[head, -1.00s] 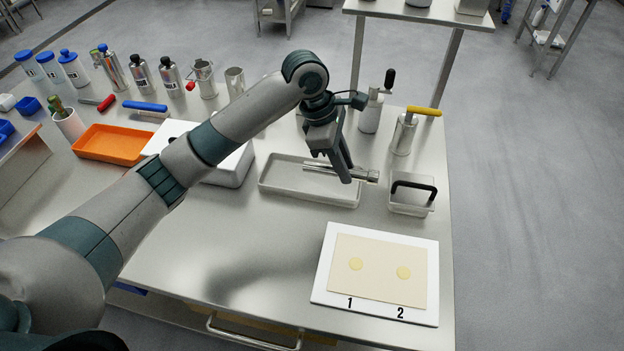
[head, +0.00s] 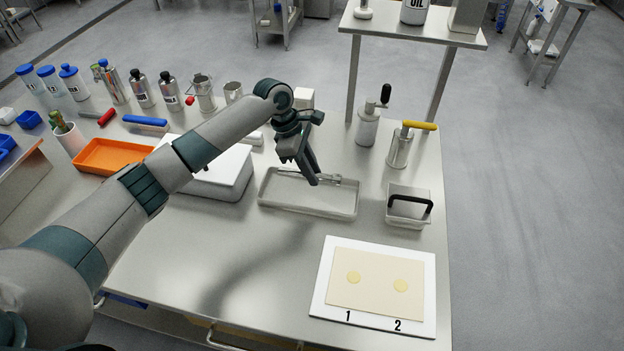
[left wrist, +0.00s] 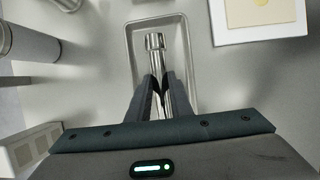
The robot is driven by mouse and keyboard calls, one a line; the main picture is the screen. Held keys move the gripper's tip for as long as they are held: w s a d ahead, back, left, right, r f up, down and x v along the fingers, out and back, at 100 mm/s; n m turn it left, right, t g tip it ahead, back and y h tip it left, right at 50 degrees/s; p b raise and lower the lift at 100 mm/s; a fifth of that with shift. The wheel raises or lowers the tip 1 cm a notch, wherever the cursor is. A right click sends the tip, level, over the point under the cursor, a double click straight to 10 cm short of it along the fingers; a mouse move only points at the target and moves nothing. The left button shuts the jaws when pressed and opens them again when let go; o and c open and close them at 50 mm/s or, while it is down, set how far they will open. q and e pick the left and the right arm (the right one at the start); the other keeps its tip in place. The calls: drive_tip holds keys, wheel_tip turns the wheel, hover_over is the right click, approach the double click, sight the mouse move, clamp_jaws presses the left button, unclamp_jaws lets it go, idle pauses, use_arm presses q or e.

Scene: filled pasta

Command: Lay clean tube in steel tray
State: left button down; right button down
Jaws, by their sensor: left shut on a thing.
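The steel tray (head: 300,207) is a shallow rectangular tray in the middle of the table; its rim also shows in the left wrist view (left wrist: 190,60). My left gripper (head: 314,180) is over the tray and shut on a thin metal tube (head: 330,179). In the left wrist view the tube (left wrist: 155,42) lies between the fingers (left wrist: 162,90), its wider collared end pointing away from me, within the tray's outline. I cannot tell whether the tube touches the tray floor. My right gripper is not in view.
A clear box with a black handle (head: 408,206) stands right of the tray. A white board with a pasta sheet (head: 375,287) lies in front. A white lidded box (head: 215,178) and an orange tray (head: 105,155) are left. Steel dispensers (head: 399,152) stand behind.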

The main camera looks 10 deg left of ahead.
sight(296, 171)
use_arm(q)
drive_tip(key=shift+f+p, duration=0.5)
drive_tip(key=shift+f, duration=1.45)
drive_tip(key=shift+f+p, duration=0.45)
drive_tip(key=shift+f, duration=0.15)
drive_tip(key=c, duration=1.6)
unclamp_jaws()
drive_tip(key=shift+r+b, duration=0.5)
drive_tip(key=shift+b, duration=0.05)
drive_tip(key=b+v, duration=0.1)
drive_tip(key=v, duration=1.1)
drive_tip(key=shift+r+b, duration=0.1)
drive_tip(key=shift+b, duration=0.2)
